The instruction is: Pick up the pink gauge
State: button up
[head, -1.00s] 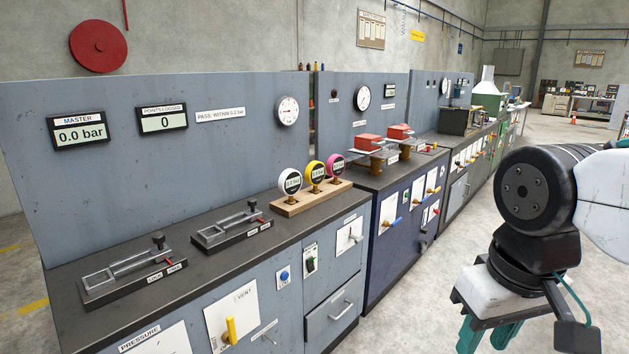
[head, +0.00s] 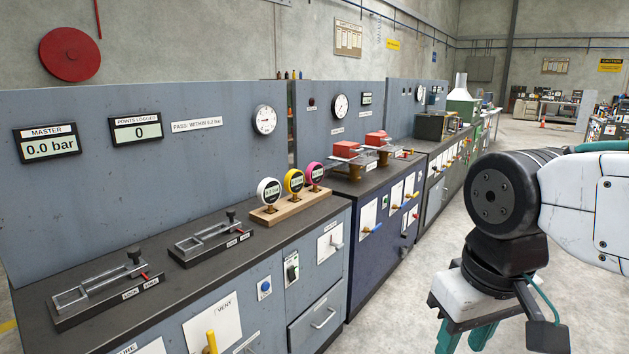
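The stand lies on the dark bench top. My gripper (head: 466,340) is at the lower right, over the floor and well apart from the bench. Its green fingers point down and are cut off by the picture's bottom edge, so their tips are hidden.
Two metal clamp fixtures (head: 211,237) lie on the bench top (head: 165,270) left of the stand. A grey back panel (head: 150,170) rises behind the gauges. Red-topped devices (head: 346,149) stand on the bench beyond. Open floor (head: 395,310) lies between the bench and my arm.

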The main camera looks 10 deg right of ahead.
aim_at(314, 172)
jog(key=z, duration=0.35)
jog(key=i, duration=0.6)
jog(key=z, duration=0.55)
jog(key=i, duration=2)
jog(key=u, duration=1)
jog(key=i, duration=0.45)
jog(key=u, duration=0.4)
